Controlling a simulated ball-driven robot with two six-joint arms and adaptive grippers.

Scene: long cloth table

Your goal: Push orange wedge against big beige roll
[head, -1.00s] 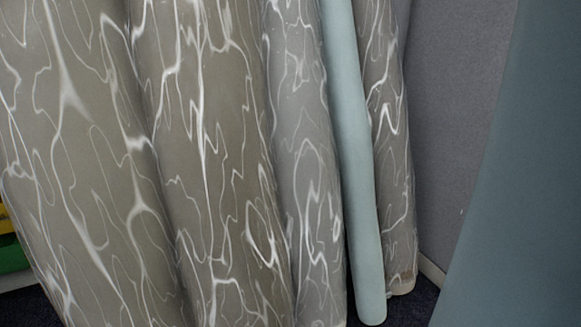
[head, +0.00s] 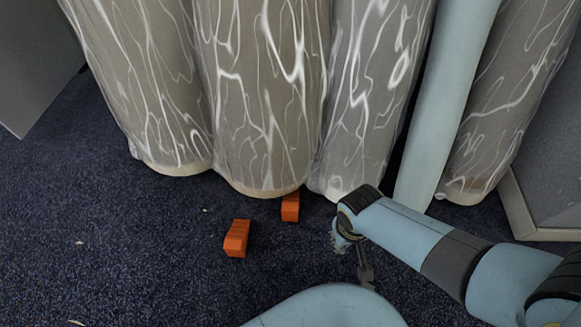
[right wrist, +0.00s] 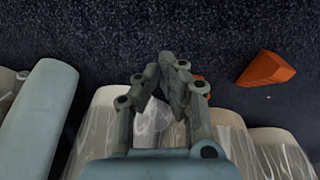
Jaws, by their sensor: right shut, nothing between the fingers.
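Two orange wedges lie on the dark carpet. One orange wedge (head: 237,238) lies apart in front of the rolls; the other orange wedge (head: 290,207) is close against the foot of the large beige-grey roll (head: 262,120); I cannot tell whether they touch. My right gripper (head: 366,278) is low over the carpet, right of both wedges, shut and empty. In the right wrist view the gripper (right wrist: 173,75) is shut, one wedge (right wrist: 267,69) lies clear to the right, and the other (right wrist: 198,78) is mostly hidden behind the fingers. My left gripper is out of view.
More white-veined rolls stand upright in a row, including a left one (head: 145,90), a greyer one (head: 370,100) and a far-right one (head: 510,95). A slim pale-blue roll (head: 450,100) stands among them. A grey panel (head: 555,170) is at right. Carpet at left is free.

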